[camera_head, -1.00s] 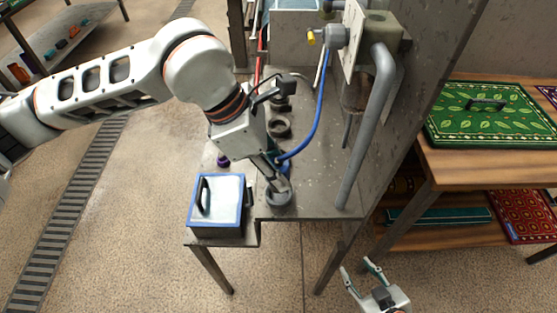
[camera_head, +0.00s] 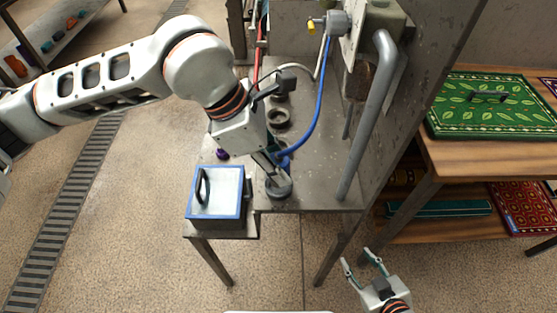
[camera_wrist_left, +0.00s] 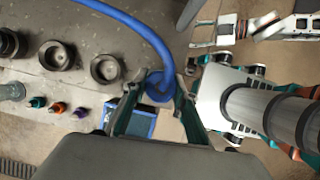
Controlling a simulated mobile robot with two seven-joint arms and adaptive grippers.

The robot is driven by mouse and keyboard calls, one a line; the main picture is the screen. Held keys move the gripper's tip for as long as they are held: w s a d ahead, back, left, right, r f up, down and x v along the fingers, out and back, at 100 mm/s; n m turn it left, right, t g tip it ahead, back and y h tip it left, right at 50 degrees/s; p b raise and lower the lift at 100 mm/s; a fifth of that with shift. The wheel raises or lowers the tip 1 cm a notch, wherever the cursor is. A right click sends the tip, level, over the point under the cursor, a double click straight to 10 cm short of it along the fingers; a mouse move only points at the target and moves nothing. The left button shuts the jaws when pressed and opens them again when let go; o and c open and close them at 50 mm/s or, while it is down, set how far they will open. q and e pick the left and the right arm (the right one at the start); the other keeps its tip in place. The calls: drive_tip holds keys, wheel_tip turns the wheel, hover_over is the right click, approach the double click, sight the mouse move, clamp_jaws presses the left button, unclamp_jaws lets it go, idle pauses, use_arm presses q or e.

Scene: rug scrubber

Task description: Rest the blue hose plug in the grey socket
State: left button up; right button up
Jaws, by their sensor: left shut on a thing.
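My left gripper (camera_head: 277,170) is shut on the blue hose plug (camera_wrist_left: 158,86), with a teal finger on each side of it in the left wrist view. The plug's blue hose end also shows beside the gripper in the head view (camera_head: 284,161). A round grey socket (camera_head: 279,188) stands at the table's front edge, directly at the fingertips. The fingers hide the plug's lower end, so I cannot tell whether it is inside the socket or above it. My right gripper (camera_head: 359,258) is open and empty, low in front of the table.
A blue-rimmed box with a black handle (camera_head: 217,192) stands left of the socket. More dark rings (camera_head: 279,117) stand further back on the grey table (camera_head: 320,185). A thick grey pipe (camera_head: 368,115) rises on the right. The hose (camera_head: 322,95) arcs up to a wall fitting.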

use_arm(q)
drive_tip(key=shift+f, duration=0.15)
use_arm(e)
drive_tip(key=shift+r, duration=0.1)
use_arm(q)
drive_tip(key=shift+f, duration=0.25)
drive_tip(key=shift+f, duration=0.35)
use_arm(e)
drive_tip(key=shift+s+f, duration=0.15)
drive_tip(key=shift+f, duration=0.15)
use_arm(q)
drive_tip(key=shift+f+b, duration=0.2)
drive_tip(key=shift+b, duration=0.1)
use_arm(e)
drive_tip(key=shift+s+f, duration=0.1)
drive_tip(key=shift+f, duration=0.1)
use_arm(q)
drive_tip(key=shift+f, duration=0.3)
use_arm(e)
drive_tip(key=shift+s+f, duration=0.15)
drive_tip(key=shift+f, duration=0.15)
drive_tip(key=shift+r, duration=0.1)
use_arm(q)
drive_tip(key=o, duration=1.3)
use_arm(e)
drive_tip(key=shift+r, duration=0.1)
